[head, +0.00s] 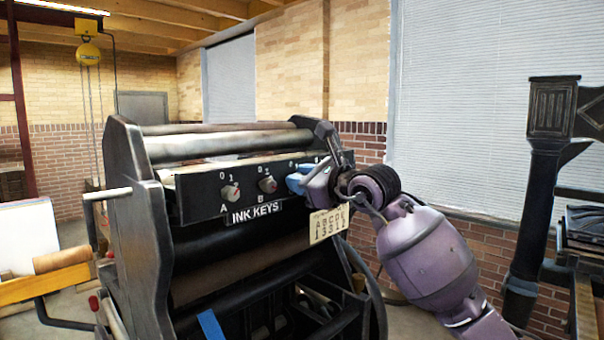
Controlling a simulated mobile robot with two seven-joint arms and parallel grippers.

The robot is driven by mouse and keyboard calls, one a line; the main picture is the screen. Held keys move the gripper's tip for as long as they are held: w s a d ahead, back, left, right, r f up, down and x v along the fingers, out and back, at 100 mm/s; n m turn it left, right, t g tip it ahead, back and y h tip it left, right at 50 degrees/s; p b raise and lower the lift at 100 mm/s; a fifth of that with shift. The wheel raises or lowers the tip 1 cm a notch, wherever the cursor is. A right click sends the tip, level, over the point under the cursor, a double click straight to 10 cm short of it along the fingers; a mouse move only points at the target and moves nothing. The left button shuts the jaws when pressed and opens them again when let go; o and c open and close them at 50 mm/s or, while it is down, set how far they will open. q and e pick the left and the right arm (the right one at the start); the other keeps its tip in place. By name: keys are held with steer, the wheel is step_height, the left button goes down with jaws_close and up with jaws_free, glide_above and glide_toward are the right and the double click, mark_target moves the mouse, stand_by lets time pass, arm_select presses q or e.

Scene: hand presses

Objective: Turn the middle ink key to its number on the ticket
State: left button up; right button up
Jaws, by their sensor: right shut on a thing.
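A black panel labelled INK KEYS (256,213) runs across the front of the press. That key's setting cannot be read. The ticket (328,226) is a cream card below the gripper, with letters starting A B C D over numbers that seem to read 1 3 3 1 1; its right edge is partly covered. My left gripper is not in view.
The press's dark side plate (140,225) stands at the left, with rollers (225,145) above the panel. My right arm covers the panel's right end. Another dark press (548,150) stands at the far right. A yellow hoist (89,54) hangs at back left.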

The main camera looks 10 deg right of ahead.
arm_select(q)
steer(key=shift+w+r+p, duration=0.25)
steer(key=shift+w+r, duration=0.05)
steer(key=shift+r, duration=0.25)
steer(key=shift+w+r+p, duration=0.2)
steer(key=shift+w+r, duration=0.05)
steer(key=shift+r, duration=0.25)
arm_select(e)
steer(key=shift+m, duration=1.1)
steer(key=shift+f, duration=0.1)
steer(key=o, duration=0.9)
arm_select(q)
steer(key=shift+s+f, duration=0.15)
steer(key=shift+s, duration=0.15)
arm_select(e)
steer(key=shift+s, duration=0.1)
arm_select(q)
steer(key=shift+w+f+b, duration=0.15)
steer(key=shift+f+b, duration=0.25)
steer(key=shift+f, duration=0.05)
arm_select(e)
steer(key=v, duration=1)
steer(key=shift+s+d, duration=0.25)
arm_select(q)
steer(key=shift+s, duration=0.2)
